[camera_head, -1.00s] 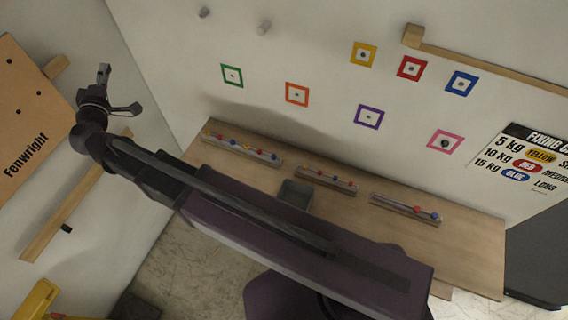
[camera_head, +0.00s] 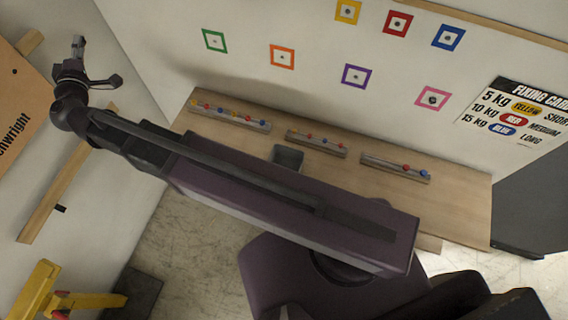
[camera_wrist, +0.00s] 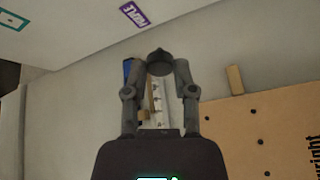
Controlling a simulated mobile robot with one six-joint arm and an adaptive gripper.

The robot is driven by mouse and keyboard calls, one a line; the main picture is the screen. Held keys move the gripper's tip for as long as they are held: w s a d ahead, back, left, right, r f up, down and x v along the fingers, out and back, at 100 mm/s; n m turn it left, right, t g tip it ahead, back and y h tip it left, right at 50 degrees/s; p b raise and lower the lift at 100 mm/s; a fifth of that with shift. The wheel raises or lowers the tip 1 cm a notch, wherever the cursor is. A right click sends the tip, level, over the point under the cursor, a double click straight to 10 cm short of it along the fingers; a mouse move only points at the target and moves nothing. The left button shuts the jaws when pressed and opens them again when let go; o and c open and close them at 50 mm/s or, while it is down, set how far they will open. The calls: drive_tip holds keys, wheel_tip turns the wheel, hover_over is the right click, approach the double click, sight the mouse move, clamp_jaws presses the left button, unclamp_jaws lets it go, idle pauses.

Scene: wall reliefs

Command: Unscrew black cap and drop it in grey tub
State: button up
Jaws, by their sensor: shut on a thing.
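My gripper (camera_head: 95,62) is raised at the left side of the head view, well away from the shelf. In the wrist view my gripper (camera_wrist: 164,67) is shut on a dark, rounded piece that looks like the black cap (camera_wrist: 159,59). It is held between the fingertips; its detail is hard to make out. The small grey tub (camera_head: 287,156) stands on the wooden shelf, partly behind my arm, and its inside looks empty from here.
The wooden shelf (camera_head: 462,205) also bears racks of coloured pegs, such as the right one (camera_head: 395,168). Coloured square frames mark the wall; the pink one (camera_head: 432,99) has a dark round centre. A brown board (camera_head: 30,85) and a yellow object (camera_head: 40,288) are at left.

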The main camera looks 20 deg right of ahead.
wheel_tip(320, 180, down, 22)
drive_tip(key=b, duration=2.2)
drive_tip(key=shift+f, duration=0.1)
drive_tip(key=shift+s+a, duration=0.1)
